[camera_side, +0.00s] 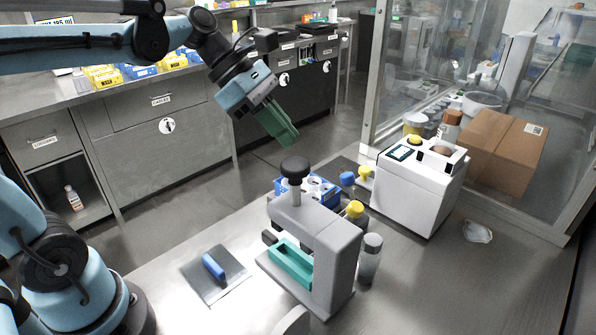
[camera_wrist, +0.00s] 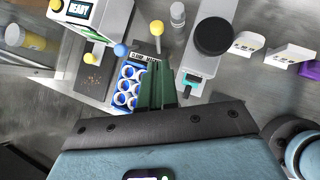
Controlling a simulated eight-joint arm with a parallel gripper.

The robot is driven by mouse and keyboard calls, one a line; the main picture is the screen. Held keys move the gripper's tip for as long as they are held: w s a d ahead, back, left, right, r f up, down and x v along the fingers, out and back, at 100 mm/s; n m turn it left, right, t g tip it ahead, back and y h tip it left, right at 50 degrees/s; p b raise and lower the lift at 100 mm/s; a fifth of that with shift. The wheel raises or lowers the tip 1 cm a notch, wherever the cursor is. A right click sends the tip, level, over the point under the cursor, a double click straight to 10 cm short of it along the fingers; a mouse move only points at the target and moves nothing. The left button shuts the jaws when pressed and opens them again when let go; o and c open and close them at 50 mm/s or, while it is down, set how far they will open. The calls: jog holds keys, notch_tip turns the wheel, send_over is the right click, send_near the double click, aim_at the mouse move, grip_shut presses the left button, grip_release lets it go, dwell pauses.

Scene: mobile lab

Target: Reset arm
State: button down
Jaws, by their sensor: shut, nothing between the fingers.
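My gripper (camera_side: 287,136) is in the air above and behind the grey press in the side view, with its green fingers pointing down to the right. The fingers are together and hold nothing. In the wrist view my gripper (camera_wrist: 158,84) shows its green fingers against the blue tube rack (camera_wrist: 118,98), well above it. My blue arm reaches in from the upper left of the side view.
A grey press (camera_side: 335,230) with a black knob and teal insert stands mid-bench. A blue rack (camera_side: 325,190) sits behind it, a white device (camera_side: 425,190) to its right. A blue-handled item (camera_side: 213,267) lies on a plate at left. A cardboard box (camera_side: 503,150) stands at right.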

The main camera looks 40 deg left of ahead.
jog(key=s+a+f+m+t+y, duration=0.1)
jog(key=s+a+f+m+y, duration=0.1)
jog(key=m, duration=0.9)
jog(key=s+a+f+m+t+y, duration=0.2)
jog(key=f+m, duration=0.5)
jog(key=m, duration=0.5)
jog(key=s+a+y, duration=0.1)
jog(key=s+y, duration=0.1)
jog(key=y, duration=0.1)
jog(key=shift+s+f, duration=0.15)
jog(key=shift+a, duration=0.1)
